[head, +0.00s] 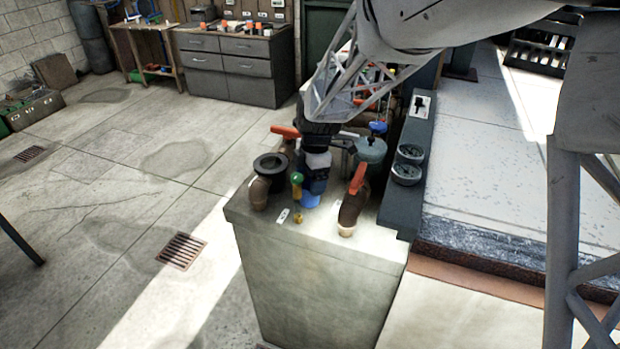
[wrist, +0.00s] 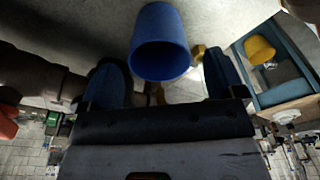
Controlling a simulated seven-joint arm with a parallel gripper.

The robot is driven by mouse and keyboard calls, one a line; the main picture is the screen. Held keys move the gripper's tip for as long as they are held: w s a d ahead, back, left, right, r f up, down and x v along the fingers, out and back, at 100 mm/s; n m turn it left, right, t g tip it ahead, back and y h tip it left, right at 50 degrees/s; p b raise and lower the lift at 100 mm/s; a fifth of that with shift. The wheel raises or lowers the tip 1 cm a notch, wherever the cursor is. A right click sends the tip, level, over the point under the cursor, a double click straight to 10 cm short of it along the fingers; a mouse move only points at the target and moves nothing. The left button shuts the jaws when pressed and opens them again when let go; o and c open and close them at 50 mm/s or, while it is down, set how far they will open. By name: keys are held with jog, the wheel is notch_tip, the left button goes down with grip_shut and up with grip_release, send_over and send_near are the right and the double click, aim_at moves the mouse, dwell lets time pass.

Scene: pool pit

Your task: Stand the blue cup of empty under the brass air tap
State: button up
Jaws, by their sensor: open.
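The blue cup (head: 309,201) stands on top of the pale block, mostly hidden under my gripper (head: 314,184) in the head view. In the wrist view the blue cup (wrist: 160,22) shows its open mouth, and its dark inside looks empty. My gripper's blue fingers are open, one on each side of the cup's mouth; I cannot tell whether they touch it. A slim fitting with a green knob and brass-yellow lower end, seemingly the brass air tap (head: 297,214), stands just left of the cup. A brass-coloured piece (wrist: 198,53) shows beside the right finger in the wrist view.
A brown pipe with a black flange (head: 270,164) stands left on the block (head: 310,270). A pipe with a red lever (head: 357,180) stands close on the right. Behind are a grey-green vessel (head: 371,149) and two gauges (head: 408,164). A yellow cup (wrist: 259,48) shows in the wrist view.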

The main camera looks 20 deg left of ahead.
notch_tip(320, 180, up, 12)
jog(key=w+d, duration=0.1)
jog(key=shift+f, duration=0.2)
dwell(0.9)
jog(key=shift+d, duration=0.1)
jog(key=s+d+r+m+t, duration=0.1)
jog(key=s+d+r+m, duration=0.2)
jog(key=d, duration=0.6)
jog(key=s+d+r+m, duration=0.1)
jog(key=s+d+m, duration=0.2)
jog(key=d+m, duration=0.4)
jog(key=s+d+r+m+t, duration=0.1)
jog(key=s+d+r+m, duration=0.2)
jog(key=d, duration=0.7)
jog(key=s+d+f+m, duration=0.1)
jog(key=s+d+m, duration=0.6)
jog(key=s+d, duration=0.1)
jog(key=s+d+f+m+t+h, duration=0.1)
jog(key=s+d+f+m, duration=0.1)
jog(key=s+d+m, duration=0.5)
jog(key=s+d, duration=0.1)
jog(key=s, duration=0.3)
jog(key=shift+d+f+t, duration=0.25)
jog(key=shift+f+t, duration=0.05)
